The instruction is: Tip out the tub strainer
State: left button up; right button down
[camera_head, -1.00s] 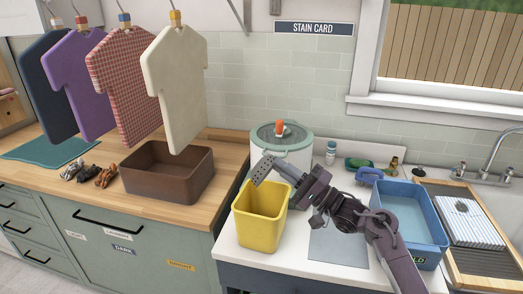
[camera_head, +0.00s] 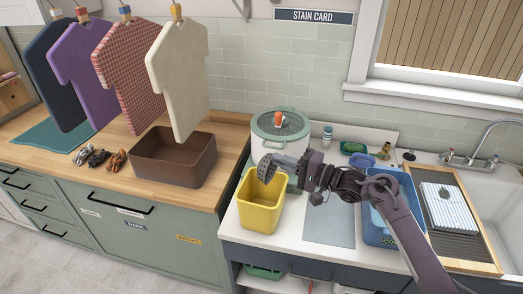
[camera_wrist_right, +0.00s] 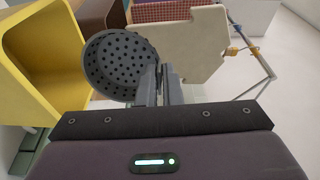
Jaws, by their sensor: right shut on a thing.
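The tub strainer is a grey round dish with holes (camera_head: 267,171). My right gripper (camera_head: 287,163) is shut on its edge and holds it tilted above the open top of the yellow bin (camera_head: 258,214). In the right wrist view the strainer (camera_wrist_right: 121,66) has its perforated round face towards the camera, between the two fingers' tips and the yellow bin (camera_wrist_right: 68,28) at left. I see no clear debris on it. The inside bottom of the bin is hidden. My left gripper is not in view.
A white lidded pot (camera_head: 280,128) stands just behind the bin. A blue tub (camera_head: 378,238) is beneath my right forearm at right. A brown box (camera_head: 150,168) sits on the wooden counter, below hanging shirts (camera_head: 178,80). A grey mat (camera_head: 325,228) lies on the white counter.

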notch_tip(320, 180, up, 3)
jog(key=g+h+p, duration=0.1)
jog(key=h, duration=0.2)
jog(key=g+h+p, duration=0.1)
jog(key=g+h, duration=0.1)
jog(key=h, duration=0.1)
jog(key=shift+w+f+g, duration=0.1)
jog(key=shift+f+g, duration=0.05)
jog(key=shift+g, duration=0.15)
jog(key=g+h, duration=0.1)
jog(key=h, duration=0.1)
jog(key=r+g+h, duration=0.1)
jog(key=h, duration=0.1)
jog(key=shift+a, duration=0.1)
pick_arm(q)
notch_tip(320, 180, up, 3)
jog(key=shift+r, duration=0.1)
pick_arm(e)
jog(key=shift+a+g+h, duration=0.1)
jog(key=shift+g+h, duration=0.2)
